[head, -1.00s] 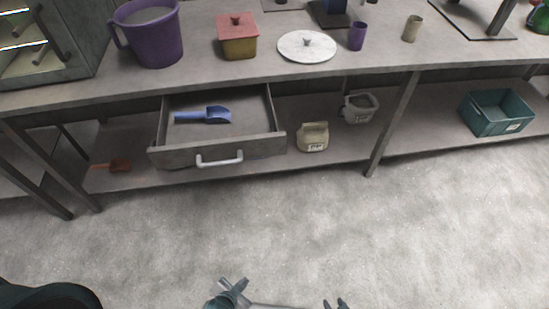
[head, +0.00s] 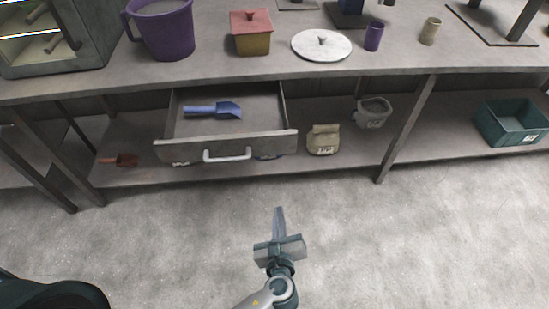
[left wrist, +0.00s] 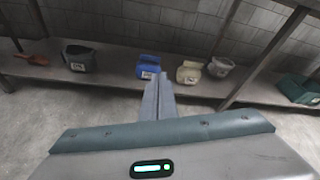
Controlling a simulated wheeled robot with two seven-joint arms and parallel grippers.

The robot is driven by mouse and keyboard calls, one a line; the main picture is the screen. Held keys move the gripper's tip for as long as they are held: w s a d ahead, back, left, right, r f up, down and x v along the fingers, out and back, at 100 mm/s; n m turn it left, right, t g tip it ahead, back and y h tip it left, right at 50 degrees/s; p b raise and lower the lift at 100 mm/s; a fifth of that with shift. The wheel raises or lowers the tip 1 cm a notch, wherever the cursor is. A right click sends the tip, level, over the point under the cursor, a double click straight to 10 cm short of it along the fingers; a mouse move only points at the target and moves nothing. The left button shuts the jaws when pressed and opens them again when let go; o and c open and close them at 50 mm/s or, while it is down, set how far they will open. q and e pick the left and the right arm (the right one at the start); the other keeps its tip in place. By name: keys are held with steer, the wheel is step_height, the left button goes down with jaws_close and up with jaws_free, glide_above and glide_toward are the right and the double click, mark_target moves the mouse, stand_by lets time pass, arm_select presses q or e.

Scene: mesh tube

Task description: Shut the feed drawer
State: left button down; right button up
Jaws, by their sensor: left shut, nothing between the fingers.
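The feed drawer (head: 228,149) is grey with a pale bar handle (head: 227,155). It stands pulled out below the bench top, and a blue scoop (head: 213,109) lies inside it. My left gripper (head: 279,212) is shut and empty, its fingers pointing toward the bench. In the head view it appears below and to the right of the handle, apart from the drawer. The shut fingers also show in the left wrist view (left wrist: 157,84), where I cannot make out the drawer. My right gripper is out of view.
The lower shelf holds a red-brown scoop (head: 118,160), a beige bag (head: 323,139), a grey container (head: 373,112) and a teal crate (head: 513,124). The left wrist view also shows a dark bin (left wrist: 78,58) and a blue container (left wrist: 148,66). Open floor (head: 400,240) lies in front.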

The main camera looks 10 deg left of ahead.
mark_target(273, 146)
arm_select(q)
step_height(273, 146, up, 11)
steer(key=m+t+y, duration=0.2)
steer(key=m+t, duration=0.1)
steer(key=shift+s+d+r, duration=0.15)
steer(key=shift+s+r, duration=0.05)
steer(key=shift+s, duration=0.25)
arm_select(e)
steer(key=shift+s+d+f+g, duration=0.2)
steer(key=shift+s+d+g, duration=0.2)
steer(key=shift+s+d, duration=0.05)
